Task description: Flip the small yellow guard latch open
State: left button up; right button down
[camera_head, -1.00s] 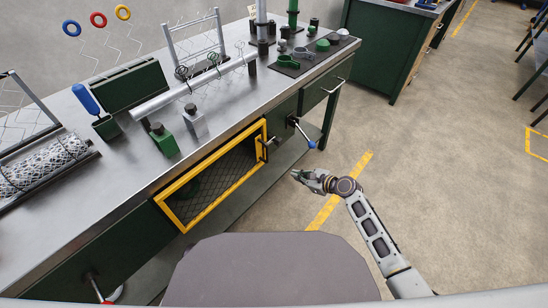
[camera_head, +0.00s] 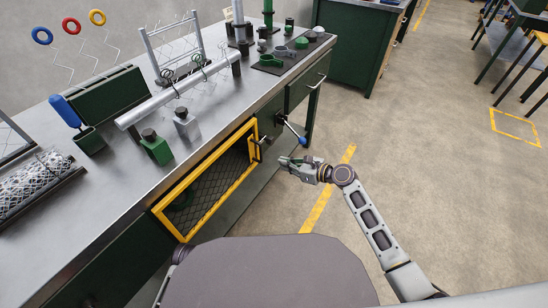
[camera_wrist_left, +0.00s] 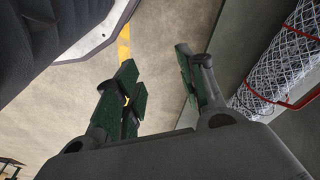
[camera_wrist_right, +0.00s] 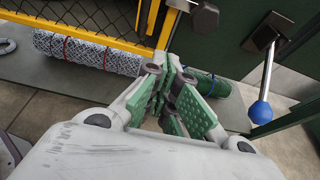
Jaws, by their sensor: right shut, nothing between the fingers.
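A yellow-framed mesh guard (camera_head: 208,172) is on the front of the steel bench. It also shows in the right wrist view (camera_wrist_right: 92,36). A dark latch or handle (camera_head: 262,141) sits at its right edge, and a dark block there shows in the right wrist view (camera_wrist_right: 204,17). I cannot make out a separate small yellow latch. My right gripper (camera_head: 285,163) is shut and empty, in front of and below the guard's right edge, apart from it. Its green-padded fingers (camera_wrist_right: 172,92) are close together. My left gripper (camera_wrist_left: 160,85) is open and empty over the floor.
A lever with a blue ball (camera_head: 302,140) sticks out right of the guard, near my right gripper. A green cylinder (camera_wrist_right: 206,84) lies beyond my right fingers. Floor (camera_head: 430,200) on the right is clear.

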jog(key=shift+b+x, duration=1.65)
jog(key=shift+x, duration=3.3)
pick_arm(q)
jog(key=shift+t+h, duration=0.3)
jog(key=shift+t, duration=0.1)
jog(key=r, duration=0.3)
jog(key=d+r, duration=0.1)
jog(key=shift+w+r, duration=0.3)
jog(key=shift+w, duration=0.05)
pick_arm(e)
notch_tip(320, 180, up, 4)
jog(key=shift+r, duration=0.1)
pick_arm(q)
jog(key=shift+w+r, duration=0.25)
jog(key=shift+w, duration=0.05)
